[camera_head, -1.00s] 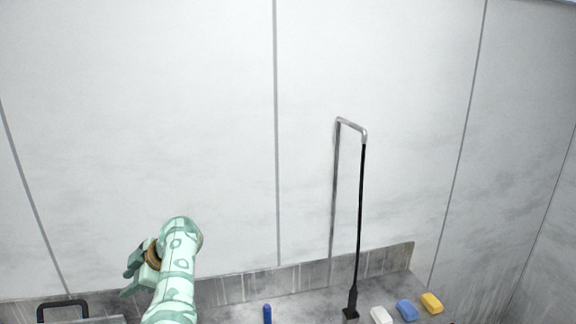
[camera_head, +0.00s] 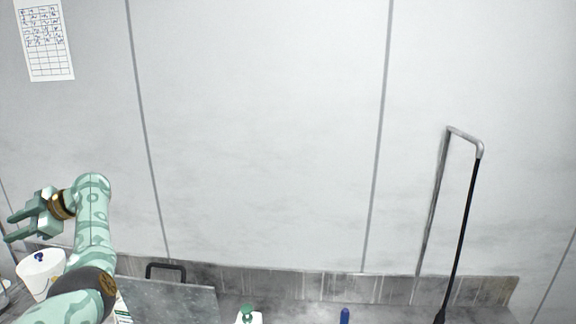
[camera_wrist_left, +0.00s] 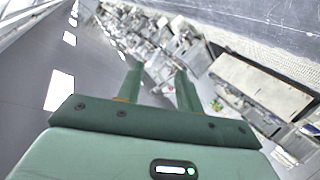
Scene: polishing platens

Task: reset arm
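My left gripper (camera_head: 14,226) is at the left edge of the head view, raised above the counter, with its fingers pointing left. In the left wrist view its two green fingers (camera_wrist_left: 158,88) stand apart with nothing between them. The gripper is open and empty, touching nothing that I can see. My right gripper does not show in either view.
A white container (camera_head: 40,272) stands below the left gripper. A grey box with a black handle (camera_head: 166,296), a green-topped white bottle (camera_head: 248,316), a blue object (camera_head: 345,316) and a bent rod (camera_head: 462,225) line the counter. A marked sheet (camera_head: 44,40) hangs on the wall.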

